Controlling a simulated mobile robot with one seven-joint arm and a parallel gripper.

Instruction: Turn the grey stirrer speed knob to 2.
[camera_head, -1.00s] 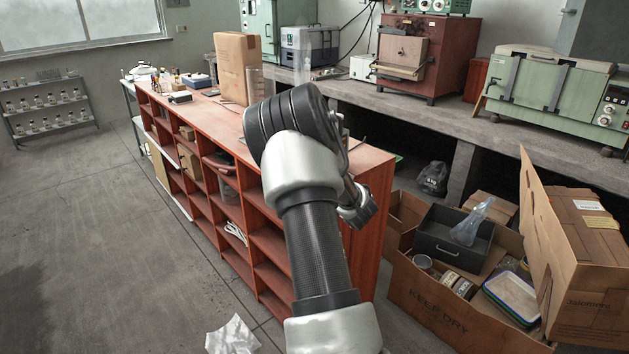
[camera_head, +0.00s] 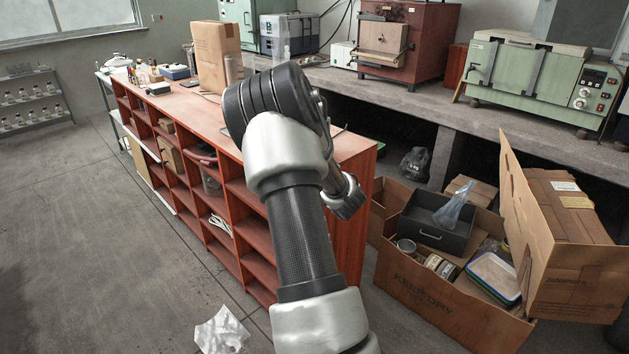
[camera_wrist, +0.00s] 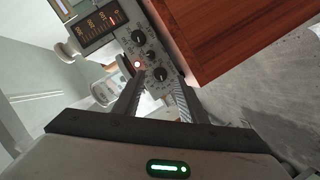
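In the head view my arm hides the gripper and this panel.
A dark scale display (camera_wrist: 97,25) and a rounded grey part (camera_wrist: 68,52) sit left of the panel. A reddish wooden surface (camera_wrist: 225,35) is close on the right. In the head view, a red shelf bench (camera_head: 350,150) and an open carton (camera_head: 440,305) flank my arm.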

